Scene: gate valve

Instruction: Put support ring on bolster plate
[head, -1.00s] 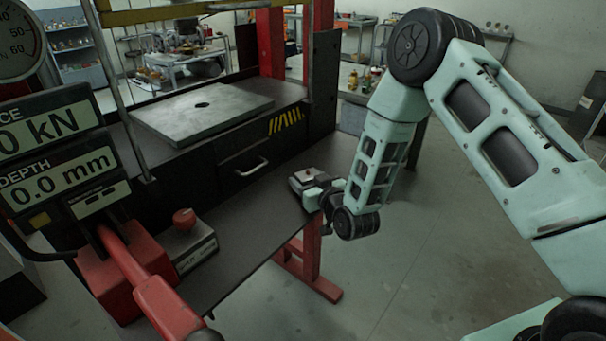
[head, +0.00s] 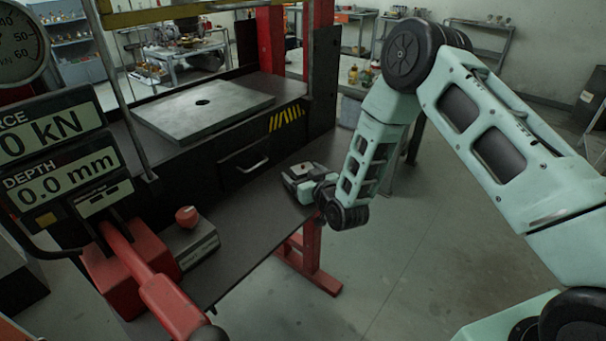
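The bolster plate (head: 235,98) is a flat grey metal slab with a dark round hole in its middle. It lies on the press bed in the head view, with nothing on top. My gripper (head: 297,176) is low over the right end of the dark shelf in front of the press, to the right of and below the plate. Its fingers are too small and hidden to tell if they are open or shut. I cannot make out the support ring; it may be hidden by my gripper.
A drawer (head: 245,164) with a metal handle is under the bed. A small box with a red knob (head: 187,215) and a red lever (head: 165,292) stand at left. Red press posts (head: 271,40) flank the bed. The shelf's middle is clear.

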